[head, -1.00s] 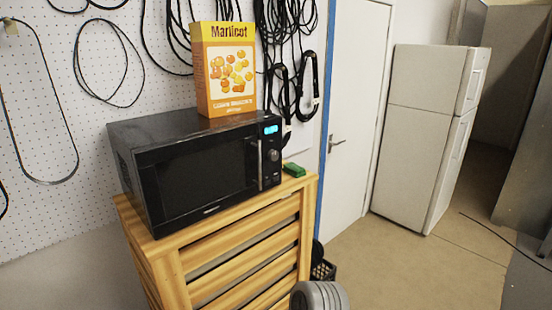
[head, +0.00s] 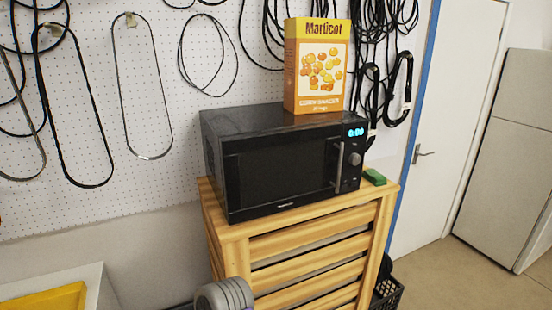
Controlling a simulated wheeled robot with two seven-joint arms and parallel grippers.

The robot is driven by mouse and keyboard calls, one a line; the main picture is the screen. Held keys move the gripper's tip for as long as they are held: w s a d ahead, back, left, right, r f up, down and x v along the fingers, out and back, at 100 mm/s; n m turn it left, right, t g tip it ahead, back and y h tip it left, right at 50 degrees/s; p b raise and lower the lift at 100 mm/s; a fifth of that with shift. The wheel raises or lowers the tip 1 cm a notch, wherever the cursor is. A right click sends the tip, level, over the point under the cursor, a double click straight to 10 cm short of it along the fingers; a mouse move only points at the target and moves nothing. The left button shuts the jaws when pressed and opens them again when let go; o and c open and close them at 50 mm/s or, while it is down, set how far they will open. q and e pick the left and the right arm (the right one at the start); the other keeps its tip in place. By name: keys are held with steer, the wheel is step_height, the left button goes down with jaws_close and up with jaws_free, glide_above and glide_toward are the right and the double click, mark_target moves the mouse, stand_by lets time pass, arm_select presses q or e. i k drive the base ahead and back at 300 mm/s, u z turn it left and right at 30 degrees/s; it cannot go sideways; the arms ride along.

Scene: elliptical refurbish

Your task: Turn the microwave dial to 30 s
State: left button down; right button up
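The black microwave (head: 275,168) stands on a slatted wooden cabinet (head: 300,235). Its door is closed, with a vertical handle (head: 338,165) at the door's right side. The round dial (head: 354,159) is on the right-hand panel, below a lit blue display (head: 356,132) that seems to read 0:00. The dial's pointer is too small to read. A grey rounded part of my own body shows at the bottom edge, left of centre.
A yellow-orange Marlicot box (head: 318,68) stands on the microwave. A small green object (head: 374,177) lies on the cabinet's right corner. A black crate (head: 387,292) sits on the floor to the right. Cables hang on the pegboard (head: 190,130). A yellow item (head: 48,300) is at lower left.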

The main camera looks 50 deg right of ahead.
mark_target(354, 160)
steer(key=u, duration=0.6)
steer(key=k, duration=0.95)
steer(key=z, duration=1.25)
